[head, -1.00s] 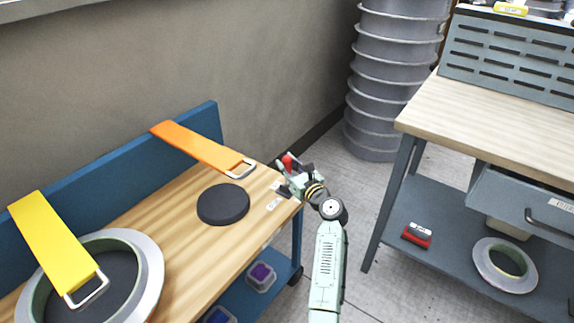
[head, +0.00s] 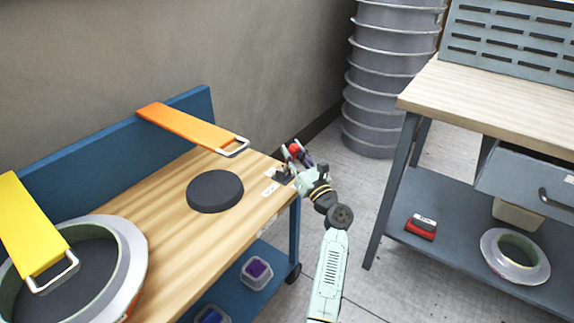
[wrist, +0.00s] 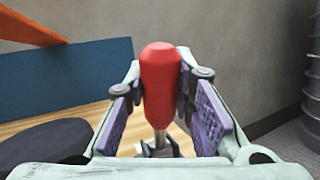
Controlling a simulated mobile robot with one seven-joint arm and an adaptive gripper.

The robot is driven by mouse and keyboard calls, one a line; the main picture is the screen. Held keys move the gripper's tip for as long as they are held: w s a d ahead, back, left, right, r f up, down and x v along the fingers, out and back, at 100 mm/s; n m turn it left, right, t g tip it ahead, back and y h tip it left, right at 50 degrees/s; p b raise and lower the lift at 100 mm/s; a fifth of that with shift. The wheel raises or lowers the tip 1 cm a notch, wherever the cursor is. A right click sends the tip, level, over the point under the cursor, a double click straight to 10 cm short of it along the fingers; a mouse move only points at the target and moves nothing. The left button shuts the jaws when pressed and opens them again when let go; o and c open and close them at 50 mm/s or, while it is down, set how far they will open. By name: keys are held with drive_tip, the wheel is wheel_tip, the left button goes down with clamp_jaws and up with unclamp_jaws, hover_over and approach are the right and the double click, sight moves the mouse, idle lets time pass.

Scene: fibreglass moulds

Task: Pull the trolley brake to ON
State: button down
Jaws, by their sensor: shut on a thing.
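The trolley (head: 262,215) has a wooden top and a blue back board. Its brake lever has a red handle (wrist: 160,85) on a metal stem, upright in the wrist view; the red tip also shows in the head view (head: 294,149). The lever stands at the right end of the trolley top, by small white labels (head: 270,188) too small to read. My gripper (head: 301,157) is at the lever, with its purple finger pads (wrist: 162,112) on both sides of the red handle, shut on it. The lever's base is mostly hidden by my gripper.
A black disc (head: 215,191) and a ring mould (head: 135,262) sit on the trolley top. Orange (head: 190,128) and yellow (head: 32,228) straps reach over it from the back board. A grey workbench (head: 480,100) stands right, a stack of grey ducting (head: 382,90) behind. Floor between is clear.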

drive_tip(key=t+b, duration=0.1)
drive_tip(key=b, duration=0.1)
drive_tip(key=s+d+f+m+t+b, duration=0.1)
drive_tip(key=b, duration=0.2)
drive_tip(key=f+m+t+b, duration=0.1)
drive_tip(key=b, duration=0.2)
drive_tip(key=shift+s+d+f, duration=0.15)
drive_tip(key=shift+d+f, duration=0.1)
drive_tip(key=shift+d, duration=0.1)
drive_tip(key=m+t+b, duration=0.1)
drive_tip(key=b, duration=0.3)
drive_tip(key=s+d+f+m+t+h+b, duration=0.1)
drive_tip(key=m+t+b, duration=0.1)
drive_tip(key=b, duration=0.2)
drive_tip(key=d+m+t+h+b, duration=0.1)
drive_tip(key=b, duration=0.3)
drive_tip(key=shift+s+f+t, duration=0.15)
drive_tip(key=shift+s+t, duration=0.05)
drive_tip(key=shift+t, duration=0.1)
drive_tip(key=shift+d+m+b, duration=0.1)
drive_tip(key=shift+m+b, duration=0.2)
drive_tip(key=shift+m, duration=0.1)
drive_tip(key=c, duration=1.3)
unclamp_jaws()
drive_tip(key=shift+c, duration=0.2)
